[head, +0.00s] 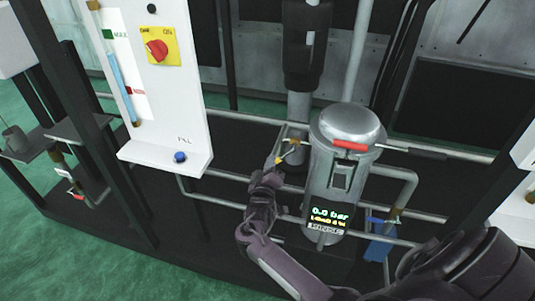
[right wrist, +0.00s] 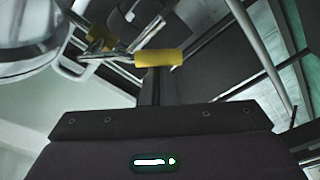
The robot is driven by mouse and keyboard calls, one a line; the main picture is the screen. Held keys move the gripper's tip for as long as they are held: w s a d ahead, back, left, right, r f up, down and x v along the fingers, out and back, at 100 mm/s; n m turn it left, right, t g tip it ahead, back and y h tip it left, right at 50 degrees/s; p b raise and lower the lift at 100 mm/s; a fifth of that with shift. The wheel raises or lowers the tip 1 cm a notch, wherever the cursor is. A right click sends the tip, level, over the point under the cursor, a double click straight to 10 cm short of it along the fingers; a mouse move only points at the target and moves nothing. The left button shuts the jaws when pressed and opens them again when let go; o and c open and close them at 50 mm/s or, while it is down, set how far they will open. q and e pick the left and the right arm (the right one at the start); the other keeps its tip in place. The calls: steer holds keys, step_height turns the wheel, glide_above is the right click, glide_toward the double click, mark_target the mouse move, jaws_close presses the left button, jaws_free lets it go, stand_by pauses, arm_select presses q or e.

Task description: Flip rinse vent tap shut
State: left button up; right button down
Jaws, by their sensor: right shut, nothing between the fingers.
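The rinse canister (head: 340,185) is a grey metal cylinder with a domed lid, a "RINSE" label and a display reading 0.0 bar. At its upper left is a small brass tap (head: 294,143) with a yellow-sleeved lever (head: 280,159). In the right wrist view the yellow sleeve (right wrist: 158,58) lies roughly level, joined by a metal lever to the brass tap body (right wrist: 100,38). My right gripper (head: 272,172) is shut and empty, just below the sleeve. Its fingers (right wrist: 155,80) overlap the sleeve's lower edge; I cannot tell whether they touch. My left gripper is not in view.
A blue handle (head: 380,246) sits at lower right among grey pipes. A white panel (head: 165,105) with a red rotary switch (head: 158,50) and blue button (head: 180,157) stands left. Dark frame posts stand around.

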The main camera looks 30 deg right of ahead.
steer(key=s+d+f+n+p, duration=0.1)
steer(key=n, duration=0.1)
steer(key=s+d+f+n+p, duration=0.1)
steer(key=n+p, duration=0.1)
steer(key=n, duration=0.1)
steer(key=s+d+f+n+y+p, duration=0.1)
steer(key=n, duration=0.1)
steer(key=shift+s+n+p, duration=0.2)
steer(key=shift+n+p, duration=0.1)
steer(key=shift+p, duration=0.05)
steer(key=shift+f, duration=0.1)
stand_by(0.6)
